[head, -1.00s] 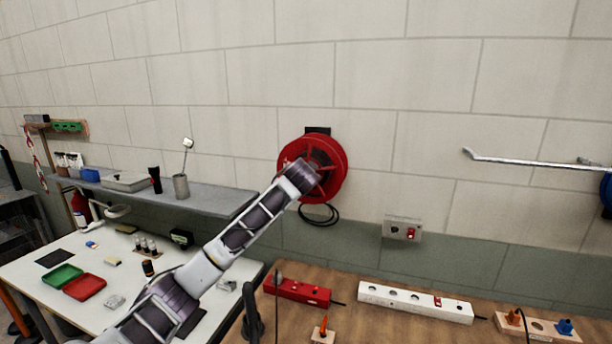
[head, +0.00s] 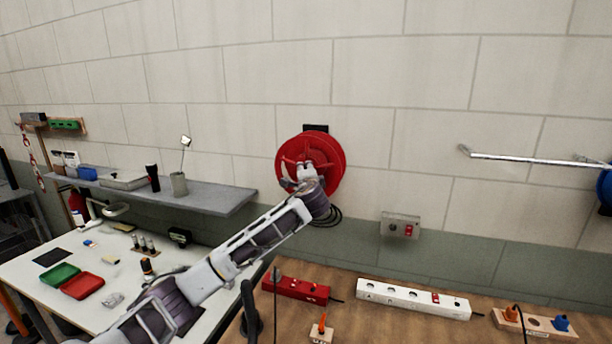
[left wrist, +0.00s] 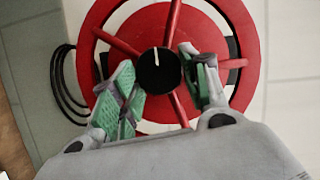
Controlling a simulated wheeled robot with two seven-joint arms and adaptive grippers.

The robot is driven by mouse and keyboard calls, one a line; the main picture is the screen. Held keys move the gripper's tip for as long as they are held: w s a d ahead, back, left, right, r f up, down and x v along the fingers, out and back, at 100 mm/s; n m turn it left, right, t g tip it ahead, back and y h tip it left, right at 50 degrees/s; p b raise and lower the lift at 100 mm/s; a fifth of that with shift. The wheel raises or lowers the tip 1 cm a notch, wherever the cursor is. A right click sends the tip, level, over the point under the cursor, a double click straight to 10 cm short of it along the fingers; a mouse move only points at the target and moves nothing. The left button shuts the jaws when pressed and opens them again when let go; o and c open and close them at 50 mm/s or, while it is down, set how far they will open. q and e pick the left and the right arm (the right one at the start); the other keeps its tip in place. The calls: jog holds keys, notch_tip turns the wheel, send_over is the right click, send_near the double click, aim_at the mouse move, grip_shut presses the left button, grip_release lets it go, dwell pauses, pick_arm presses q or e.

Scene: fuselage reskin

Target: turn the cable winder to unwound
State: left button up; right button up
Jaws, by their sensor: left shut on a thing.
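The cable winder (head: 329,158) is a red spoked reel fixed to the wall in the middle of the head view. In the left wrist view the cable winder (left wrist: 247,45) fills the upper middle, with a black hub knob (left wrist: 159,70) that carries a white mark. My left gripper (head: 303,174) is at the reel's face. In the left wrist view its green-padded fingers (left wrist: 165,88) are on either side of the hub, shut on the winder; the exact contact is partly hidden. Black cable (left wrist: 62,85) hangs in loops beside the reel. My right gripper is not in view.
A grey shelf (head: 215,198) is on the wall left of the reel. A grey switch box (head: 400,225) is at its lower right. Below are a wooden bench with a red power strip (head: 296,288) and a white one (head: 413,299). A metal bar (head: 530,160) juts at right.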

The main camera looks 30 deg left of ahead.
pick_arm(q)
jog(key=shift+f, duration=0.25)
jog(key=o, duration=1)
jog(key=shift+a, duration=0.1)
jog(key=shift+o, duration=0.2)
jog(key=shift+r, duration=0.1)
jog(key=shift+s+r, duration=0.1)
jog(key=v, duration=1.1)
jog(key=shift+s+d, duration=0.25)
jog(key=shift+s, duration=0.05)
